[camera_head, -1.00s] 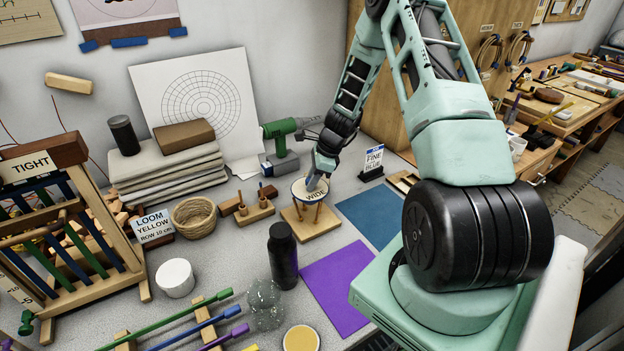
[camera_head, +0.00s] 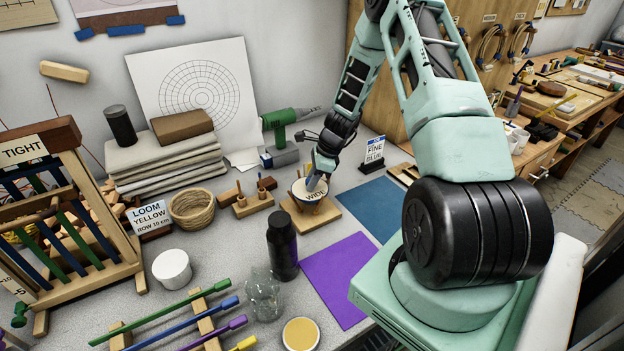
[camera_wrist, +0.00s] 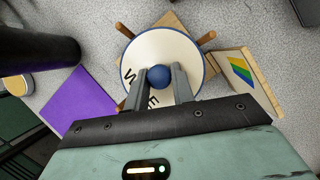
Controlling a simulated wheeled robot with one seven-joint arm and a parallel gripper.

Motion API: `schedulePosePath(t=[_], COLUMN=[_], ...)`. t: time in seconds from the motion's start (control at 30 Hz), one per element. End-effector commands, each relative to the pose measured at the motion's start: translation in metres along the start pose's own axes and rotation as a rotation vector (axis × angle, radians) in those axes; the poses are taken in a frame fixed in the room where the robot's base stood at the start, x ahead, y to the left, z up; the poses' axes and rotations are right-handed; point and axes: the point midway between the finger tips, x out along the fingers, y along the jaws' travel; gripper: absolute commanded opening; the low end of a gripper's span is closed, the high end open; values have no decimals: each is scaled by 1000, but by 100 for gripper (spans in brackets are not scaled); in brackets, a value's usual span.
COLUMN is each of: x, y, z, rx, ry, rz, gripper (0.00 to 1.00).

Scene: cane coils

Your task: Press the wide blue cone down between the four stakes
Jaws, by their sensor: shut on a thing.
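The wide cone (camera_head: 304,192) has a cream top lettered "WIDE", a dark blue rim and a round blue knob. It sits low over a square wooden base (camera_head: 333,214) and looks slightly tilted in the head view. My gripper (camera_head: 318,180) is above it, and in the wrist view its fingers (camera_wrist: 158,84) are shut on the blue knob (camera_wrist: 158,76). Two stakes show past the rim in the wrist view, an upper-left stake (camera_wrist: 124,30) and an upper-right stake (camera_wrist: 207,38), both pointing outward.
A peg block (camera_head: 253,205) stands close left of the base. A black bottle (camera_head: 282,250) and a purple sheet (camera_head: 340,285) are in front. A blue sheet (camera_head: 372,207) and a "FINE BLUE" sign (camera_head: 371,153) are right.

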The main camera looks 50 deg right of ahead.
Motion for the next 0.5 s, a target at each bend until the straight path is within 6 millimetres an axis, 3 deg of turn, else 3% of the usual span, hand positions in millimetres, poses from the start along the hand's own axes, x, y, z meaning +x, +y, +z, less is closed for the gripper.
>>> schedulePosePath(t=[0.5], x=[19], y=[0], z=[-8], rx=[0], ry=[-1], rz=[-1], gripper=[0])
